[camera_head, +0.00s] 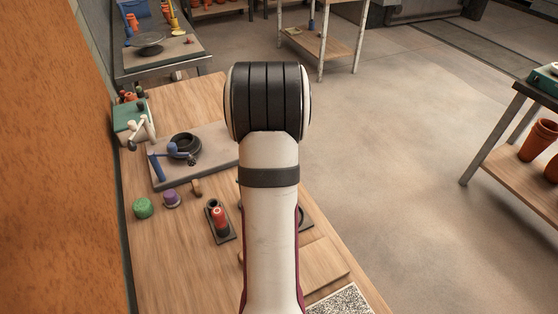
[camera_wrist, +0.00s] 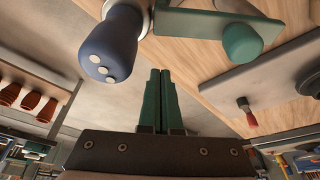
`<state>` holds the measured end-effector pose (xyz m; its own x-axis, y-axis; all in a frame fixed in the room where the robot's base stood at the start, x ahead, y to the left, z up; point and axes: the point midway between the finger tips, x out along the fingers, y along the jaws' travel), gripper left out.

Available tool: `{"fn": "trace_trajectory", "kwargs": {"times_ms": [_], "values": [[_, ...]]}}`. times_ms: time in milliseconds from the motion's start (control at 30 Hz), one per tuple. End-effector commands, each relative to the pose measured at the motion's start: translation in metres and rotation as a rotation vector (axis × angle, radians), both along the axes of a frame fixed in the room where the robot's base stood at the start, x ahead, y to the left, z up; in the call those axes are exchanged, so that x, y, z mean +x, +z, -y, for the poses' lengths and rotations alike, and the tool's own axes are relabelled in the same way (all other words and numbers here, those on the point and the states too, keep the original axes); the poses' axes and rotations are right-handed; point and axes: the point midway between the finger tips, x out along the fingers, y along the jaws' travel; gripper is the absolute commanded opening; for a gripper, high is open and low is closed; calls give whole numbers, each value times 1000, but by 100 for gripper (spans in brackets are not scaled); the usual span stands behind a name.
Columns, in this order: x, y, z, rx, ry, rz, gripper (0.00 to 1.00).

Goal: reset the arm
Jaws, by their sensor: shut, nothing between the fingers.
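My arm rises through the middle of the head view and hides part of the wooden bench (camera_head: 155,270) behind it. My gripper does not show in the head view. In the wrist view my gripper (camera_wrist: 160,75) points up the picture, its two dark green fingers side by side and shut with nothing between them. A dark blue rounded piece with pale dots (camera_wrist: 108,45) and a green rounded piece (camera_wrist: 242,42) show beyond the fingertips, apart from them.
On the bench are a grey board (camera_head: 215,160) with a black ring (camera_head: 186,142), a green lidded item (camera_head: 143,208), a purple one (camera_head: 171,198) and a red cylinder in a dark holder (camera_head: 219,220). A rack with terracotta pots (camera_head: 538,140) stands right. Open floor lies between.

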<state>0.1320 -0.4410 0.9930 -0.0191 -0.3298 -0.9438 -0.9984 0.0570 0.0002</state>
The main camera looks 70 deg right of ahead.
Motion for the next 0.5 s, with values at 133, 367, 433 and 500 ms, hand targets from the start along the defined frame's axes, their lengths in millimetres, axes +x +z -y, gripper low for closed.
{"fn": "trace_trajectory", "kwargs": {"times_ms": [133, 367, 433, 500], "values": [[1, 46, -16, -5, 0, 3, 0], [1, 89, -32, -2, 0, 1, 0], [1, 93, -34, -1, 0, 0, 0], [1, 95, -35, 0, 1, 0, 0]]}}
